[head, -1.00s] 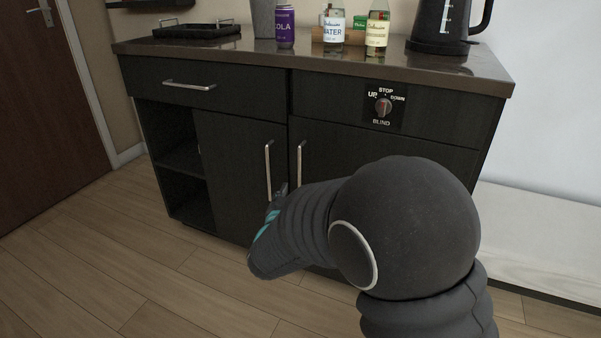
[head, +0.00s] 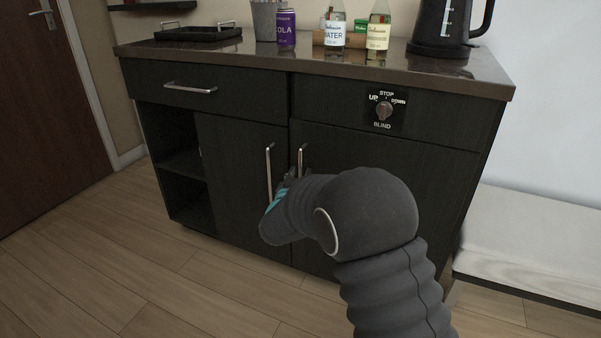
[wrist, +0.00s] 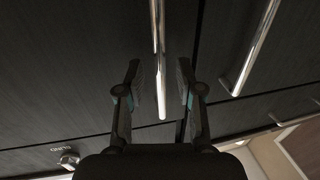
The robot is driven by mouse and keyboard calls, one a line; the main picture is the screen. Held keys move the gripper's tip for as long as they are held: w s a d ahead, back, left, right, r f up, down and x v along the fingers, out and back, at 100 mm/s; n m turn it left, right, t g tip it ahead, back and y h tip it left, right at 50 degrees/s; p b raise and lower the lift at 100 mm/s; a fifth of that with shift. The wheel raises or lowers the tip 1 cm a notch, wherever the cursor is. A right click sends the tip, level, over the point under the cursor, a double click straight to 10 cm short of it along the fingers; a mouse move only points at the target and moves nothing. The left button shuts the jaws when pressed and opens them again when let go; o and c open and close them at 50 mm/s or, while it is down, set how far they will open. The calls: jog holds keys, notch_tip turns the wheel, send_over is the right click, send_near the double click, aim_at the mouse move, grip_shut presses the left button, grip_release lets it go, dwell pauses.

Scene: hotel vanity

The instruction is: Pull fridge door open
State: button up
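The dark right-hand cabinet door (head: 420,165), which I take for the fridge door, looks closed. Its upright metal handle (head: 300,158) is partly hidden behind my gripper (head: 294,177) in the head view. In the wrist view, which is upside down, this handle (wrist: 158,50) runs between the two fingers of my gripper (wrist: 160,80). The fingers are open, one on each side of the bar, with gaps showing. I cannot tell how deep the bar sits between them.
The left door's handle (head: 268,172) is close beside; it also shows in the wrist view (wrist: 252,50). Above are a drawer handle (head: 190,88) and a blind knob (head: 383,111). Bottles, a can (head: 286,28) and a kettle (head: 447,30) stand on the counter. The floor (head: 110,270) in front is clear.

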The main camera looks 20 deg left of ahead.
jog(key=shift+w+a, duration=0.1)
jog(key=shift+w, duration=0.7)
jog(key=shift+c, duration=0.3)
grip_shut()
jog(key=shift+s, duration=0.1)
